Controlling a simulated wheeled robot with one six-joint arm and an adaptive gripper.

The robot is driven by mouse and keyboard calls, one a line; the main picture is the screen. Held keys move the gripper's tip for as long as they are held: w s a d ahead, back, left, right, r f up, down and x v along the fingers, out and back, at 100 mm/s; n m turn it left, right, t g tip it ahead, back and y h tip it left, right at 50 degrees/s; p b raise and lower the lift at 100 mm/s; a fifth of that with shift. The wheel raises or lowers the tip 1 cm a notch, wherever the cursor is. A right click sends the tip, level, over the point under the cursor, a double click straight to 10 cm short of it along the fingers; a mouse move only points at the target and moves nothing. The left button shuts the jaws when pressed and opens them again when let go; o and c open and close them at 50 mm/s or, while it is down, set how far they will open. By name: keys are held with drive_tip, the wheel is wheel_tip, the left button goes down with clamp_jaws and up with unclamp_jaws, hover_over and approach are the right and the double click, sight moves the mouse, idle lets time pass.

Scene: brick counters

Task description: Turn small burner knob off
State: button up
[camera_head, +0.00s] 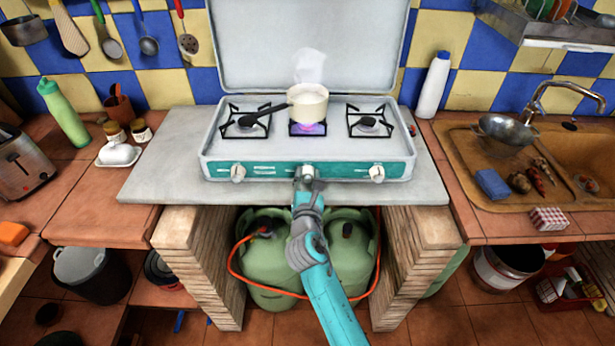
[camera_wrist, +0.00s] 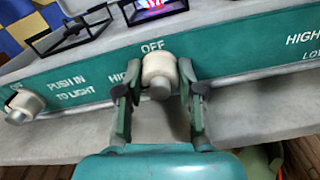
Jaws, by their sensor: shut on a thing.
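The camp stove (camera_head: 222,170) stands on a grey slab with its lid raised and a green front panel. The small burner knob, the middle one (camera_head: 308,170), is cream white; it also shows in the wrist view (camera_wrist: 158,70) under the word OFF. My gripper (camera_head: 306,178) is shut on this knob, with one finger on each side in the wrist view (camera_wrist: 158,92). The middle burner (camera_head: 308,129) glows blue and purple under a cream pot (camera_head: 309,104) that steams. The knob's pointer mark cannot be made out.
A left knob (camera_head: 238,173) and a right knob (camera_head: 377,174) sit on the same panel. Green gas cylinders (camera_head: 268,260) with an orange hose stand below, between brick pillars (camera_head: 200,250).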

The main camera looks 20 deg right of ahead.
drive_tip(key=shift+m, duration=0.3)
drive_tip(key=m, duration=0.3)
drive_tip(key=shift+m, duration=0.4)
drive_tip(key=m, duration=0.4)
drive_tip(key=shift+m, duration=0.3)
drive_tip(key=m, duration=0.4)
drive_tip(key=shift+m, duration=2.4)
drive_tip(key=shift+f, duration=0.1)
drive_tip(key=o, duration=1.1)
drive_tip(key=shift+o, duration=0.2)
